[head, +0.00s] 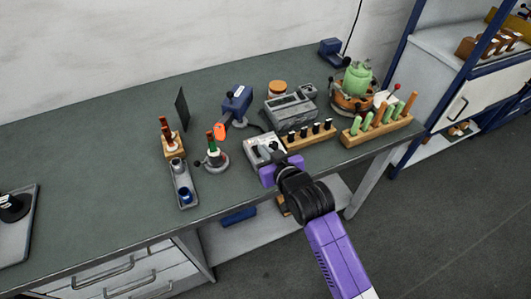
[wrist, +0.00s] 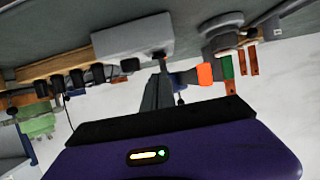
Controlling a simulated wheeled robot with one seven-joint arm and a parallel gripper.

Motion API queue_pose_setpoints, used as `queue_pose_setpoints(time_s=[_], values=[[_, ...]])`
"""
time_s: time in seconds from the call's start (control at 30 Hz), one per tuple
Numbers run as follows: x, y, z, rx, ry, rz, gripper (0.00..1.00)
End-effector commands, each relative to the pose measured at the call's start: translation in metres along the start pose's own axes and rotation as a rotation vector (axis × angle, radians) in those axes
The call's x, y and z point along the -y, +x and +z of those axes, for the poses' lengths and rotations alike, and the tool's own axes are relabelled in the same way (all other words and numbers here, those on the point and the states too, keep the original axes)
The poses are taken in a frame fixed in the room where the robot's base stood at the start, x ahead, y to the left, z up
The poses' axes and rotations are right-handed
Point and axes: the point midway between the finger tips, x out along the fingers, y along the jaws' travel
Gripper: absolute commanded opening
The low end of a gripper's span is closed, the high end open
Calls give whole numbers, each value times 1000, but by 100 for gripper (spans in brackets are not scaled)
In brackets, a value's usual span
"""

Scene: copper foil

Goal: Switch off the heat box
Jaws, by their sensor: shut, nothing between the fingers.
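A pale grey control box, which I take for the heat box (head: 261,143), sits near the front edge of the bench. In the wrist view, which is upside down, the pale box (wrist: 125,38) hangs at top centre with small dark parts on its lower side. A blue unit (head: 238,99) behind it has a glowing orange end (head: 219,132), also seen in the wrist view (wrist: 205,74). My gripper (head: 267,162) is shut and empty, right at the near side of the pale box. Its fingertips (wrist: 160,62) appear close to the box; contact cannot be told. The switch position is not legible.
A wooden rack with black-topped pieces (head: 308,138) stands just right of the box, and a rack of green and brown handles (head: 378,127) lies further right. A round stand (head: 214,160) and a grey tray (head: 183,188) are left.

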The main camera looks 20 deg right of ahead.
Motion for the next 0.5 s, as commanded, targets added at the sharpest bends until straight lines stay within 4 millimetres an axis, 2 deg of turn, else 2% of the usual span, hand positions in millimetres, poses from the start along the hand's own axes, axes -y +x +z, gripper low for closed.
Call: queue_pose_setpoints(time_s=[0.2,0.5], values=[[0,4,13,-2,0,0,0],[0,4,15,-2,0,0,0]])
